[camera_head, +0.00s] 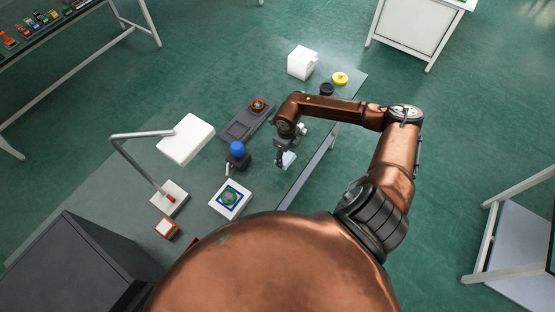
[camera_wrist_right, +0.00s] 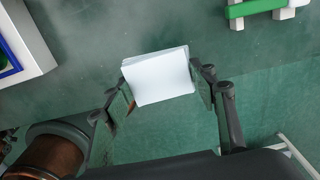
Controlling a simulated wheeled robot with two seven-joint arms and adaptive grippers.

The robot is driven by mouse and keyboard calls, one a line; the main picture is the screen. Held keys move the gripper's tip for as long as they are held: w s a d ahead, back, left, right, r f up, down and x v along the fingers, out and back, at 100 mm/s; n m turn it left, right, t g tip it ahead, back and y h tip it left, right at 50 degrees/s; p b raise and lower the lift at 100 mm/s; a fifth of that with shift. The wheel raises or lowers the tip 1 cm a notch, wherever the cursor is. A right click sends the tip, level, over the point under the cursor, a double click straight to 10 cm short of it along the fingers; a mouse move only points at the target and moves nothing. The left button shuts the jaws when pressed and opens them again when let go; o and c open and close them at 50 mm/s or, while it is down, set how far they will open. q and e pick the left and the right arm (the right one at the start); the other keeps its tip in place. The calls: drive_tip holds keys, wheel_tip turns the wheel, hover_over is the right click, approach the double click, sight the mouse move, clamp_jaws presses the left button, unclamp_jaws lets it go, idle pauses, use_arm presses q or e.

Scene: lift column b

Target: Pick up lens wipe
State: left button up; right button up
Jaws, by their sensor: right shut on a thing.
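The lens wipe is a small pale white-blue pad (camera_wrist_right: 160,77) between the two fingertips of my right gripper in the right wrist view. In the head view the pad (camera_head: 289,159) shows just below my right gripper (camera_head: 284,160), near the table's right edge. My right gripper (camera_wrist_right: 165,88) is shut on the pad, with a finger on each side of it. The pictures do not show clearly whether the pad is clear of the table. My left gripper is not in view.
A grey tray (camera_head: 245,122), a white box (camera_head: 302,62) and a lamp stand (camera_head: 168,198) are also there.

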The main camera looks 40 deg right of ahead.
drive_tip(key=s+d+r, duration=0.4)
drive_tip(key=s+r, duration=0.1)
drive_tip(key=s, duration=0.4)
drive_tip(key=shift+d+r+b, duration=0.15)
drive_tip(key=shift+d+b, duration=0.2)
drive_tip(key=shift+b, duration=0.1)
